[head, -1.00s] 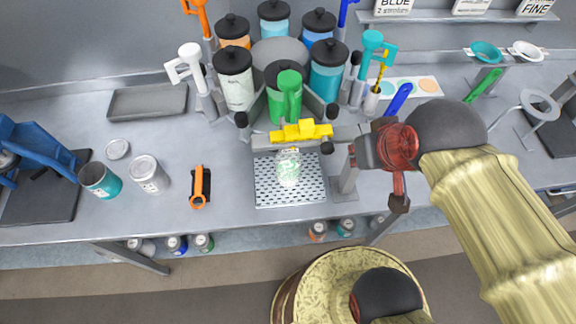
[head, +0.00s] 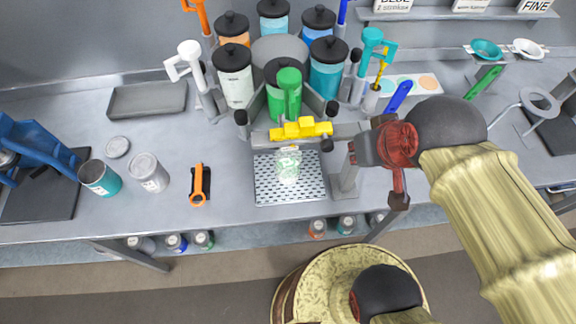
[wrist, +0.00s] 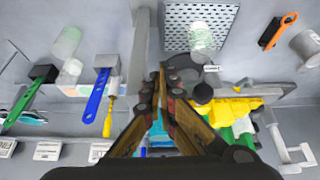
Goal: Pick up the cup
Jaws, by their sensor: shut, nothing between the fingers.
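A clear cup with a pale green tint (head: 288,166) stands on a perforated tray (head: 265,194) under the yellow valve in the head view. It also shows at the top of the wrist view (wrist: 201,38). A teal cup (head: 102,180) stands apart at the left of the counter. My gripper (wrist: 161,72) is shut and empty in the wrist view, with its tips lower in the picture than the clear cup and apart from it. In the head view my arm is right of the tray, and the fingertips cannot be made out.
A grey post (head: 347,176) stands right of the tray. The yellow valve (head: 300,130) and its bar are above and behind the cup, with several lidded jars behind.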

